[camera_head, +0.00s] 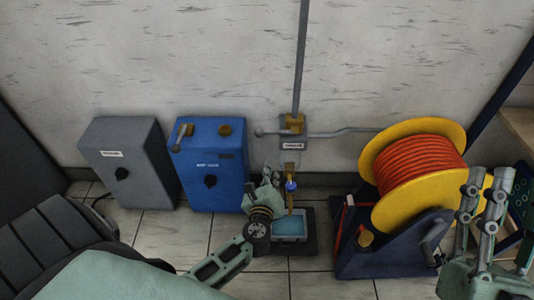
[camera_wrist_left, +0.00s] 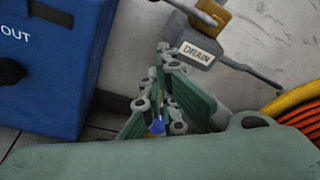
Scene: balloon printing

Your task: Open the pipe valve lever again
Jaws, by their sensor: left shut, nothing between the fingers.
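The pipe valve (camera_head: 293,123) is a brass body on the vertical grey pipe at the wall, above a plate labelled DRAIN (camera_wrist_left: 197,53). Its grey lever (camera_head: 268,132) points left, across the pipe, with a round knob at its end. In the left wrist view, the brass valve (camera_wrist_left: 211,22) and part of the lever (camera_wrist_left: 190,12) show at the top, cut by the edge. My left gripper (camera_head: 276,177) is shut and empty, below the lever and apart from it. My right gripper (camera_head: 492,185) is at the right edge, away from the valve; its opening is unclear.
A brass spout with a blue part (camera_head: 291,186) stands beside my left gripper, over a tray of blue liquid (camera_head: 290,240). A blue box (camera_head: 212,175) and a grey box (camera_head: 128,160) are at left. A yellow reel (camera_head: 400,215) of orange hose stands at right.

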